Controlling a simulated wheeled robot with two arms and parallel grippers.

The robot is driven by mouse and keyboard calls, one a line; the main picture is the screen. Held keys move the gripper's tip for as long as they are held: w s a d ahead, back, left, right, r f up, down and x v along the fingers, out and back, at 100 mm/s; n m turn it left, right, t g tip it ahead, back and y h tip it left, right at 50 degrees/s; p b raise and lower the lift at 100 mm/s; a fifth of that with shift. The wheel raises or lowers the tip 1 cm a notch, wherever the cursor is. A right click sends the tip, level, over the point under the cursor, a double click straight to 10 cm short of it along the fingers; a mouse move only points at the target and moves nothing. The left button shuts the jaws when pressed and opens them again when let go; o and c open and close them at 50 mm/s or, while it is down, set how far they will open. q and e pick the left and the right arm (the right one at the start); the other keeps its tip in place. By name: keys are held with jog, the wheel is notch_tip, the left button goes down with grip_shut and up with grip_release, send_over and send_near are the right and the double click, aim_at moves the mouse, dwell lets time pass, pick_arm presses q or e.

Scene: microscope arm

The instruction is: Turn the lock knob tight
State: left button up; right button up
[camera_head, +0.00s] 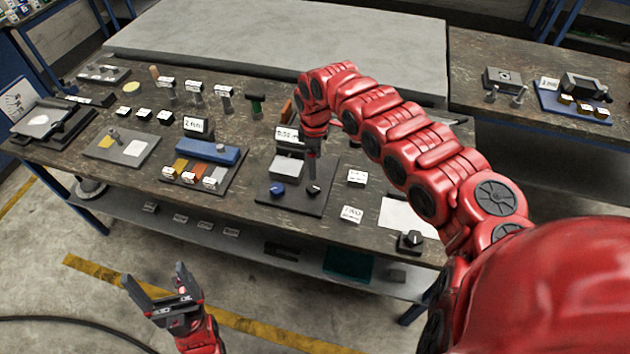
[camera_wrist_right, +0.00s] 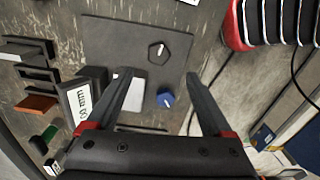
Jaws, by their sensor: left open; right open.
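A dark base plate (camera_head: 290,205) on the bench carries a blue knob (camera_head: 278,189) and a black knob (camera_head: 313,189). In the right wrist view the black knob (camera_wrist_right: 157,52) is six-sided with a white mark, and the blue knob (camera_wrist_right: 165,99) also has a white mark. I cannot tell which is the lock knob. My right gripper (camera_wrist_right: 157,74) is open and empty above the plate, pointing down; the blue knob appears between its fingers and the black knob beyond the fingertips. My left gripper (camera_head: 157,282) is open and empty in front of the bench.
A box with a millimetre readout (camera_head: 287,137) stands behind the knobs and shows close left of the fingers in the wrist view (camera_wrist_right: 82,100). A blue block (camera_head: 207,150) is on a plate to the left. Another black knob (camera_head: 410,241) is at the right front.

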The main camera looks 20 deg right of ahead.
aim_at(315, 187)
notch_tip(315, 187, down, 10)
jog(key=shift+p, duration=0.55)
jog(key=shift+f, duration=0.65)
jog(key=shift+c, duration=0.2)
grip_shut()
